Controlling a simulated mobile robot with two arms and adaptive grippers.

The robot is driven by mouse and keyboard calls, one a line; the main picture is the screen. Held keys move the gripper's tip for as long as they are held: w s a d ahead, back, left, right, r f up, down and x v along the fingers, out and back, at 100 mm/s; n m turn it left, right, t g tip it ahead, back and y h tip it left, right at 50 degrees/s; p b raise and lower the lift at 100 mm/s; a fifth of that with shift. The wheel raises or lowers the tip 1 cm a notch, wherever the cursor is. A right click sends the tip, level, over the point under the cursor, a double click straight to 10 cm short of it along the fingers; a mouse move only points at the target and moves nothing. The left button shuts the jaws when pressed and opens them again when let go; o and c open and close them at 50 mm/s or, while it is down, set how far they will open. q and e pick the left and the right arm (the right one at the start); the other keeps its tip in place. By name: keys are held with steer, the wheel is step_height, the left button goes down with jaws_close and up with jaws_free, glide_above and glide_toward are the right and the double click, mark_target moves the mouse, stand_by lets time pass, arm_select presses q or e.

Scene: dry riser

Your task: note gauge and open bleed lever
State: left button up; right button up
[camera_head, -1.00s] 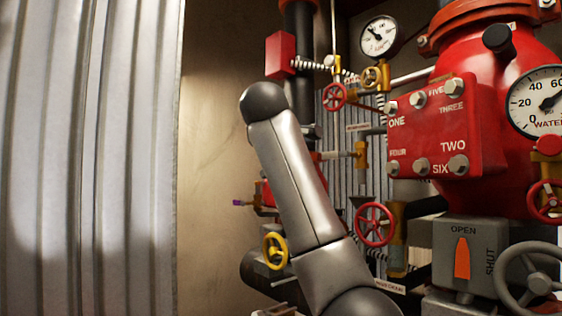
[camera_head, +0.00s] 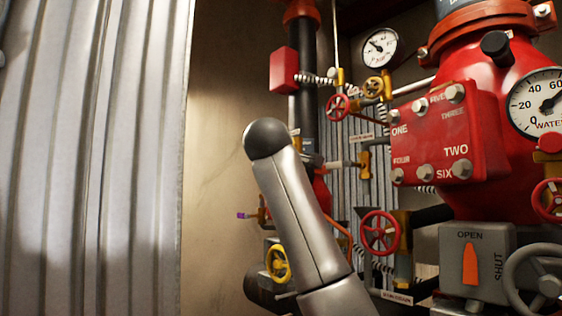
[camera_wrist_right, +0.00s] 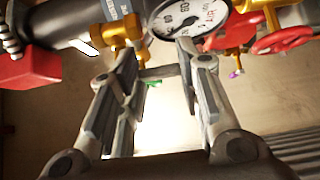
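A small round dial gauge (camera_head: 380,47) is at the upper right of the head view. A larger gauge marked WATER (camera_head: 540,100) sits on the red valve body. A gauge face also shows at the top of the right wrist view (camera_wrist_right: 192,14). A small purple-tipped part (camera_head: 243,215) sticks out left of the pipework; it also shows in the wrist view (camera_wrist_right: 236,73). I cannot tell which part is the bleed lever. My right gripper (camera_wrist_right: 157,66) is open, its fingers apart, pointing toward the gauge and a yellow fitting (camera_wrist_right: 122,34). My left gripper is out of view.
My grey arm crosses the head view before the pipes. Red handwheels (camera_head: 379,232), a yellow handwheel (camera_head: 278,263) and a red bolted plate (camera_head: 445,137) crowd the right. An orange pointer (camera_head: 469,265) is by OPEN. Corrugated metal (camera_head: 90,150) fills the left.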

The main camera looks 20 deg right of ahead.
steer(key=o, duration=0.5)
steer(key=shift+s, duration=0.1)
steer(key=shift+c, duration=0.2)
steer(key=v, duration=1.2)
